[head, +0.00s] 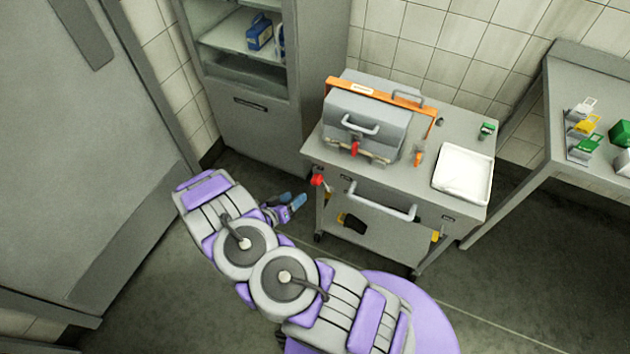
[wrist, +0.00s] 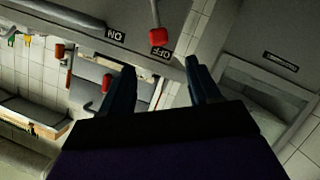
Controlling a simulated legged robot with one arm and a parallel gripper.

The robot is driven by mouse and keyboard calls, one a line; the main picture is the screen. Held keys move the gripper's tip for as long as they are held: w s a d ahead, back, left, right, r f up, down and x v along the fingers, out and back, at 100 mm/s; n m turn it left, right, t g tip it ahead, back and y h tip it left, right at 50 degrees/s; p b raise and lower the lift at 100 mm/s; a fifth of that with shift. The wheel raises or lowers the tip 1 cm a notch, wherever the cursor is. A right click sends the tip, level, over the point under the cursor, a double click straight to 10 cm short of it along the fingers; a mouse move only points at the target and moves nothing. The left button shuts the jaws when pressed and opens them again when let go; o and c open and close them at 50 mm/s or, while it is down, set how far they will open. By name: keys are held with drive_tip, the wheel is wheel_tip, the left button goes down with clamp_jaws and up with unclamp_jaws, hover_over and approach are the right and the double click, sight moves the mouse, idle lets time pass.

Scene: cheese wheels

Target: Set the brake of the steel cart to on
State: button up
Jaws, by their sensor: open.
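The steel cart (head: 318,150) stands right of my gripper in the head view. Its brake lever ends in a red knob (head: 317,180) at the cart's near left corner. In the wrist view the red knob (wrist: 158,38) sits beside the OFF label (wrist: 161,53); the ON label (wrist: 116,35) is to its left. My gripper (head: 292,201) is just left of and below the knob in the head view. In the wrist view its two dark fingers (wrist: 160,72) are spread and empty, with the knob beyond the gap between their tips, apart from them.
On the cart top are a grey box with an orange bar (head: 375,93) and a white tray (head: 463,173). A silver handle (head: 385,207) runs along the cart's front. A tall cabinet (head: 262,122) stands behind left, a side table (head: 590,85) at right. Floor left of the cart is clear.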

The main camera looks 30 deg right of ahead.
sight(313, 183)
drive_tip(key=b+x, duration=0.1)
drive_tip(key=x, duration=1.3)
drive_tip(key=shift+a, duration=0.1)
drive_tip(key=shift+c, duration=0.2)
clamp_jaws()
